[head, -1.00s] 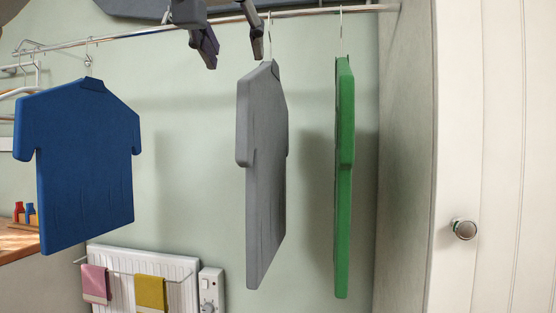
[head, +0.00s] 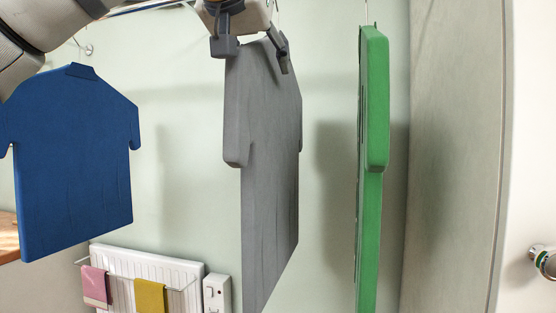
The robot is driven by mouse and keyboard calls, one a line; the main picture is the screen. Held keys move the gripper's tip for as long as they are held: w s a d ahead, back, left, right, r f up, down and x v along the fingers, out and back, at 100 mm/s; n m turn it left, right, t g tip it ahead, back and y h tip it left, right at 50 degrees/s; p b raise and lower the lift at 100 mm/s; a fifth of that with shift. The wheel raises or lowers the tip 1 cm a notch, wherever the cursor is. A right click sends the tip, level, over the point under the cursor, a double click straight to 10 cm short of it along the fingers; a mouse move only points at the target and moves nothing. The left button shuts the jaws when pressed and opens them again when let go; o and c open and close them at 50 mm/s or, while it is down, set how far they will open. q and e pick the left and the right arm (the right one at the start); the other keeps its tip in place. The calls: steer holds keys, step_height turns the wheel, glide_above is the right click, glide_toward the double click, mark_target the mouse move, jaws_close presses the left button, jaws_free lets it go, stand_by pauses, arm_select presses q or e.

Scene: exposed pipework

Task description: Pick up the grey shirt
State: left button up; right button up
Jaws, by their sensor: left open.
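The grey shirt (head: 265,160) hangs in the middle of the head view, seen at an angle, its lower edge running down to the bottom of the picture. My left gripper (head: 254,58) is at the top of the shirt, its two fingers apart, one on either side of the shirt's collar and shoulder. The jaws are open. Whether the fingers touch the shirt cannot be told. The collar and most of the shirt's hanger are hidden behind the gripper. My right gripper is not in view.
A blue shirt (head: 75,165) hangs to the left and a green shirt (head: 373,110), edge-on, to the right, with gaps between. A radiator (head: 190,270) with pink and yellow cloths is below left. A white door with a knob (head: 544,262) is at far right.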

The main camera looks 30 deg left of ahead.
arm_select(q)
steer(key=shift+w+a+f, duration=0.1)
steer(key=shift+w+f, duration=0.05)
steer(key=shift+w, duration=0.25)
jaws_close()
steer(key=shift+s, duration=0.1)
